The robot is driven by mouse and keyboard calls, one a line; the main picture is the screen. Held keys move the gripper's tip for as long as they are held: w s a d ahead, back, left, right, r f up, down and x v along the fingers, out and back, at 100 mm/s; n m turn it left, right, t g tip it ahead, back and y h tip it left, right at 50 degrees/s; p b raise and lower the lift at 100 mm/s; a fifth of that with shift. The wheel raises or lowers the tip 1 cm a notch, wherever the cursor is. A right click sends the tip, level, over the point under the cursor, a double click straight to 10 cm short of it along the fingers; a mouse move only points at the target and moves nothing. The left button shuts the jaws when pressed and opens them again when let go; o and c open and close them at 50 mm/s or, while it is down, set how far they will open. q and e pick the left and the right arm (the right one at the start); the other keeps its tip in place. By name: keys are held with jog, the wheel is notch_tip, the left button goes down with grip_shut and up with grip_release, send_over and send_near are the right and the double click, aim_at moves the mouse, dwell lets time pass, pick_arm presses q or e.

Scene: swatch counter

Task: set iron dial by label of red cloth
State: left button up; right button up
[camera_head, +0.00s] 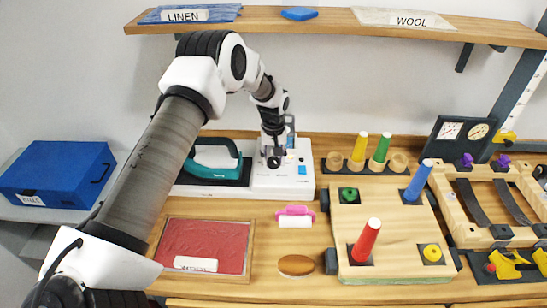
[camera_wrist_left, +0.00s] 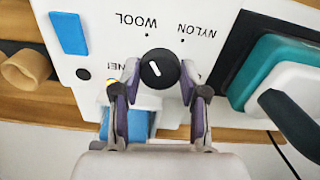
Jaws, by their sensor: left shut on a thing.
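My left gripper (camera_head: 272,158) reaches down onto the white iron station (camera_head: 255,190). In the left wrist view its fingers (camera_wrist_left: 160,80) are shut on the black round dial (camera_wrist_left: 158,67), one at each side. The dial has a short white mark, slanted in that view. WOOL (camera_wrist_left: 137,20), NYLON (camera_wrist_left: 198,32) and a partly hidden word ending in NEN (camera_wrist_left: 113,67) are printed around it. The teal iron (camera_head: 218,155) rests on a black pad beside the dial. The red cloth (camera_head: 205,238) lies in a wooden frame; its white label (camera_head: 195,264) is too blurred to read. My right gripper is out of view.
A shelf above carries LINEN (camera_head: 185,15) and WOOL (camera_head: 411,21) swatches. A blue box (camera_head: 58,174) stands at the left. A pink roller (camera_head: 295,216) and a round wooden disc (camera_head: 296,265) lie on the counter. A peg board (camera_head: 385,235) with coloured pegs stands right.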

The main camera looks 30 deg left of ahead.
aim_at(274, 160)
pick_arm(q)
jog(key=shift+s+f, duration=0.15)
jog(key=shift+f, duration=0.05)
jog(key=o, duration=1.1)
jog(key=shift+c, duration=0.2)
jog(key=shift+o, duration=0.5)
jog(key=shift+w+r, duration=0.15)
jog(key=shift+w, duration=0.05)
notch_tip(274, 160, up, 12)
